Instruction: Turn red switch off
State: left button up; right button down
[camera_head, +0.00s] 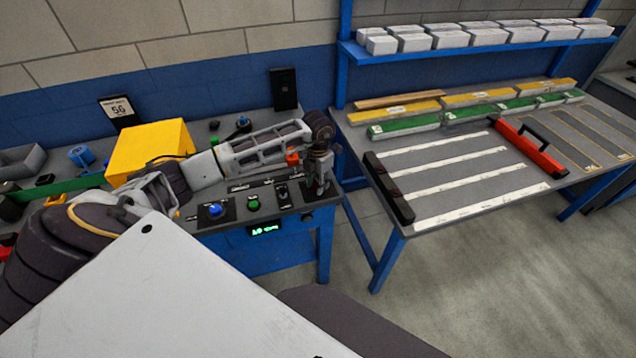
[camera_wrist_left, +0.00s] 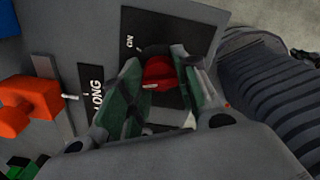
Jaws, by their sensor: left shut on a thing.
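The red switch (camera_wrist_left: 157,72) shows in the left wrist view as a red knob on a dark plate marked "ON". My left gripper (camera_wrist_left: 157,90) has its two green-padded fingers on either side of the knob and is shut on it. In the head view my left gripper (camera_head: 318,188) is at the right end of the blue bench's control panel, pointing down, and it hides the red switch there. My right gripper is not in view.
A blue knob (camera_head: 215,210), a green button (camera_head: 253,204) and a black switch (camera_head: 283,196) sit left of my gripper on the panel. A yellow box (camera_head: 150,147) stands behind my arm. A second table (camera_head: 440,215) stands to the right across a gap.

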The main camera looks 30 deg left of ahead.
pick_arm(q)
jog(key=shift+n, duration=1.9)
jog(key=o, duration=1)
jog(key=shift+o, duration=0.2)
notch_tip(320, 180, up, 12)
